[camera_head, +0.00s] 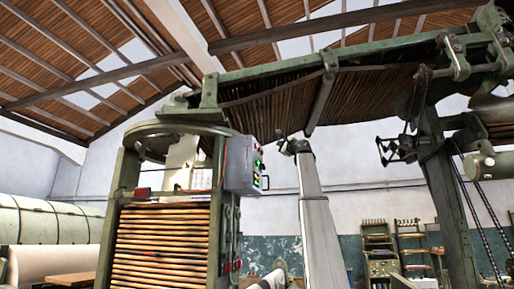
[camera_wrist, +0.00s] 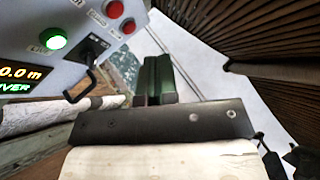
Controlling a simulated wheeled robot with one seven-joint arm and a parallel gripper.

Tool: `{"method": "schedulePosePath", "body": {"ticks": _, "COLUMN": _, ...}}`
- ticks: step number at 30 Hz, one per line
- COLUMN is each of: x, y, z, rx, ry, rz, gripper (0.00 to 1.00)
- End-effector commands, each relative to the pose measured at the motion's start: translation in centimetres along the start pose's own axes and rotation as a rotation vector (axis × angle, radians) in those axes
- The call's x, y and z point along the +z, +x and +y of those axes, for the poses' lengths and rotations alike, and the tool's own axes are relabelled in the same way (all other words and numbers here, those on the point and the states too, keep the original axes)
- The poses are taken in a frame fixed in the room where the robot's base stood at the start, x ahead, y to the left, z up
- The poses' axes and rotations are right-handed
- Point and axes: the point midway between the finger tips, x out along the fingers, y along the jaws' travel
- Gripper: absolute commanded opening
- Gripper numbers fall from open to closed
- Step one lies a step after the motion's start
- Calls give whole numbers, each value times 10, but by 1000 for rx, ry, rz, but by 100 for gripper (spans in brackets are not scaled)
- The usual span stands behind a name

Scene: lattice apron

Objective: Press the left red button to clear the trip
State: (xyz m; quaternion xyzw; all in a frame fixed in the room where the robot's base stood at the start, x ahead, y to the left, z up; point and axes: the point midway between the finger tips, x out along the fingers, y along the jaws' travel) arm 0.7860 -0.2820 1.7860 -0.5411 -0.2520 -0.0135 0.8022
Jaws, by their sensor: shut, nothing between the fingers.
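The grey control box (camera_head: 238,165) is mounted on the right side of the green machine frame, its button face turned to the right and seen nearly edge-on. In the wrist view the button face fills the upper left. Two red buttons show there: the left one (camera_wrist: 113,9) near the top edge and the right one (camera_wrist: 129,27) just beside it. No contact with either button shows.
A lit green button (camera_wrist: 54,39), a black switch (camera_wrist: 92,48) and a lit display (camera_wrist: 22,78) share the panel. A slatted apron (camera_wrist: 245,25) lies at upper right. The green frame (camera_head: 117,200) with wooden slats stands below the box.

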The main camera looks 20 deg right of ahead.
Motion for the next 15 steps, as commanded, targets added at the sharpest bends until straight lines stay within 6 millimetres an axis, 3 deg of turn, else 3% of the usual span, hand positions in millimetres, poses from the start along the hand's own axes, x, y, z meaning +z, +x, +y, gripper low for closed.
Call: {"method": "schedulePosePath", "body": {"ticks": 15, "x": 31, "y": 42, "z": 31, "rx": 1, "ry": 1, "rz": -2, "gripper": 0}}
